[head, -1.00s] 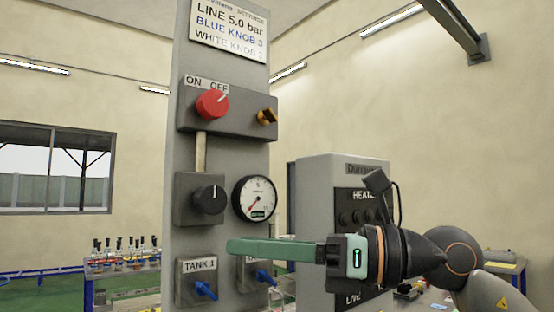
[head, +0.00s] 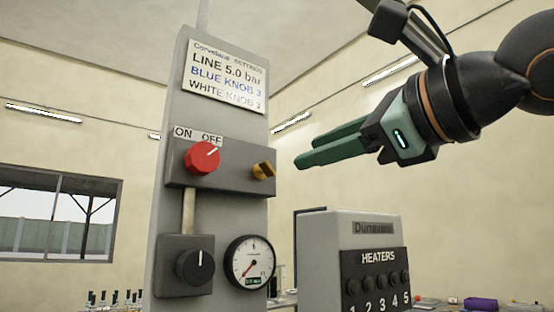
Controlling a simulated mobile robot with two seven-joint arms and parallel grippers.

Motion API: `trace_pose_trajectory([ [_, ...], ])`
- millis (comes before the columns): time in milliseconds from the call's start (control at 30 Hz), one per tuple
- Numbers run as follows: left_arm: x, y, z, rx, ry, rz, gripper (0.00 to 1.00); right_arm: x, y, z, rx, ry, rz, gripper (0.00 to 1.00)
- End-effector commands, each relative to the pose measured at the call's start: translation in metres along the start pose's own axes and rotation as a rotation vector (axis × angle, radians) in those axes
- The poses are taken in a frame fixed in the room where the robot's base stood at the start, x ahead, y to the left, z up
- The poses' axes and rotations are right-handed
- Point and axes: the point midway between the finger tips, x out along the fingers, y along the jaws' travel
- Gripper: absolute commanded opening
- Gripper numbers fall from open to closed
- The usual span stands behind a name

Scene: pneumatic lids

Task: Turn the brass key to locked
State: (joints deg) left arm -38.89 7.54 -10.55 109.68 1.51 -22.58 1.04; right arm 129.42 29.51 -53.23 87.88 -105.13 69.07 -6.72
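The brass key (head: 264,170) sticks out of the right part of the grey switch box (head: 225,182) on the tall grey panel. It sits to the right of the red knob (head: 202,158), whose white mark points up and right, toward OFF. My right gripper (head: 306,152) is to the right of the key, apart from it, with its green fingers pointing left. The two fingers show a gap between them and nothing is held. My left gripper is not in view.
A black knob (head: 195,265) and a pressure gauge (head: 249,262) are lower on the panel. A settings sign (head: 226,76) is above. A grey heater box (head: 350,250) stands at the lower right. Air between the key and my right gripper is clear.

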Motion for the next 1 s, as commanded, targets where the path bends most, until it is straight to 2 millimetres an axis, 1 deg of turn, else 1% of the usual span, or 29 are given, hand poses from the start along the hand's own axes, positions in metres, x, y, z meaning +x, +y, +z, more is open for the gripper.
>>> trace_pose_trajectory([
  [33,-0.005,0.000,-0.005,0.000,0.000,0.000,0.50,0.013,-0.001,0.002,0.001,0.003,0.005,0.38],
  [200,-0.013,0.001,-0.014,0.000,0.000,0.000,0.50,0.048,-0.001,0.002,0.001,0.001,0.005,0.38],
  [400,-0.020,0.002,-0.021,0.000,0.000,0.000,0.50,0.078,-0.001,0.001,0.002,0.001,0.004,0.38],
  [600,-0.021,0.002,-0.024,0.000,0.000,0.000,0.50,0.089,0.001,0.001,0.001,-0.002,0.003,0.38],
  [867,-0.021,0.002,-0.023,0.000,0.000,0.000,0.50,0.090,0.001,0.000,0.001,-0.001,0.003,0.38],
  [1000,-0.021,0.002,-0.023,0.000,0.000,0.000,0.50,0.090,0.001,0.000,0.001,-0.001,0.003,0.22],
])
